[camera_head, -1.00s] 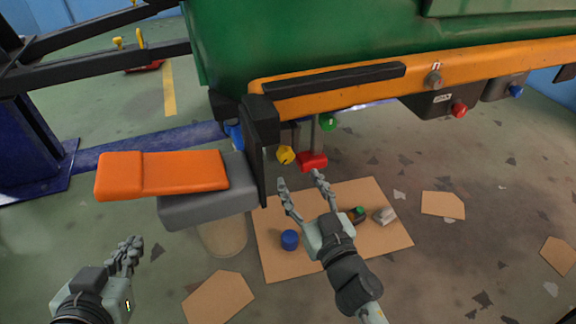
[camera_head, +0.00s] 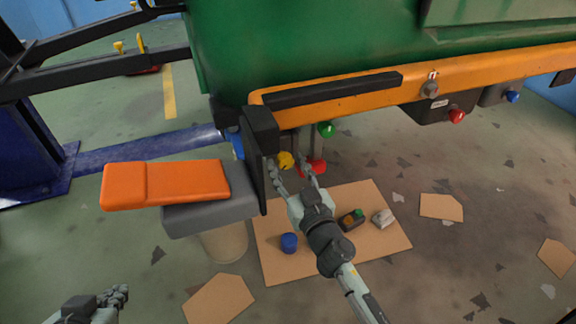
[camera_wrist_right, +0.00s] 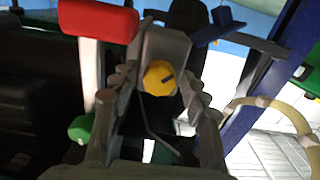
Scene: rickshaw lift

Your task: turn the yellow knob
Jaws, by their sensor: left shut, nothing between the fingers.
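The yellow knob (camera_head: 285,160) is under the orange edge of the green rickshaw body, next to a black bracket. In the right wrist view the yellow knob (camera_wrist_right: 159,78) is round with a dark slot, and it shows between my right fingers. My right gripper (camera_head: 291,164) is open, its fingers pointing up at the knob; in the wrist view the right gripper (camera_wrist_right: 160,95) has a finger on each side of it. I cannot tell whether they touch it. My left gripper (camera_head: 122,291) is shut and empty at the lower left, far from the knob.
A red handle (camera_head: 313,167) and a green knob (camera_head: 326,129) are close beside the yellow knob. The black bracket (camera_head: 262,133) stands just left. An orange seat (camera_head: 170,182) juts out left. Cardboard (camera_head: 385,241) with small parts lies below.

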